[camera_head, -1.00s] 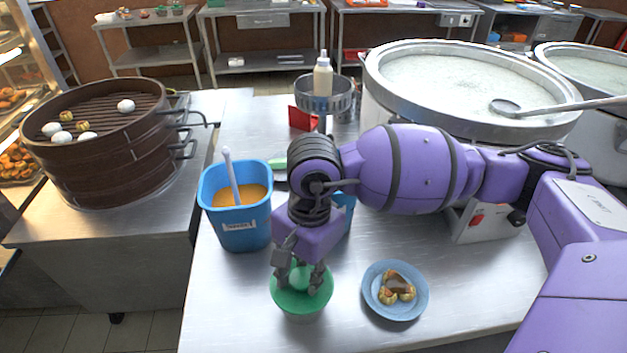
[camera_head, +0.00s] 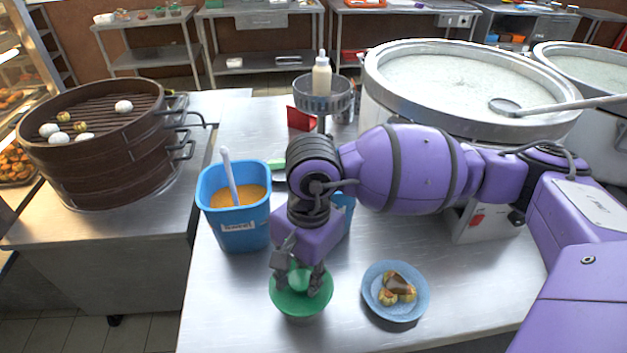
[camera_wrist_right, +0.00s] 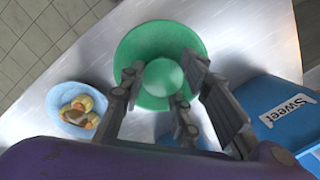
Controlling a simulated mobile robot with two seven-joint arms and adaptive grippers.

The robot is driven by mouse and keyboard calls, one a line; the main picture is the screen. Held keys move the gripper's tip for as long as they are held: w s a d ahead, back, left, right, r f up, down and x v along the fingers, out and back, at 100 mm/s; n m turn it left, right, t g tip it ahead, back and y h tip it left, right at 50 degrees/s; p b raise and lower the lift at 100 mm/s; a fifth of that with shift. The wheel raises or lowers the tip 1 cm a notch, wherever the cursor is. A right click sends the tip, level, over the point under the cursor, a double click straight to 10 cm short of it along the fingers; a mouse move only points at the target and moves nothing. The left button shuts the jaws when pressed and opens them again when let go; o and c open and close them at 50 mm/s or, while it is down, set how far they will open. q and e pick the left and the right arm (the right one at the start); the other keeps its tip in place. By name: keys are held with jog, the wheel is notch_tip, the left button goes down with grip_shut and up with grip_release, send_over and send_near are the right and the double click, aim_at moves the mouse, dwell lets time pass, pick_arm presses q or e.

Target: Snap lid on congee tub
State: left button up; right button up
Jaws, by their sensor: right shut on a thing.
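The green lid (camera_head: 315,303) sits over the tub (camera_head: 302,318) near the front edge of the table, and little of the tub shows below it. My right gripper (camera_head: 300,284) points down at the lid's middle, its fingers shut around the pale green raised knob (camera_wrist_right: 164,77). The lid (camera_wrist_right: 135,45) also shows in the right wrist view, with the gripper fingers (camera_wrist_right: 160,90) on either side of the knob. I cannot tell whether the lid is fully seated on the rim. My left gripper is not in view.
A blue container (camera_head: 243,230) of orange contents with a ladle stands left of my right gripper. A blue plate (camera_head: 412,308) of food lies to the right. A dark steamer (camera_head: 110,165) and a large stockpot (camera_head: 400,100) stand further back.

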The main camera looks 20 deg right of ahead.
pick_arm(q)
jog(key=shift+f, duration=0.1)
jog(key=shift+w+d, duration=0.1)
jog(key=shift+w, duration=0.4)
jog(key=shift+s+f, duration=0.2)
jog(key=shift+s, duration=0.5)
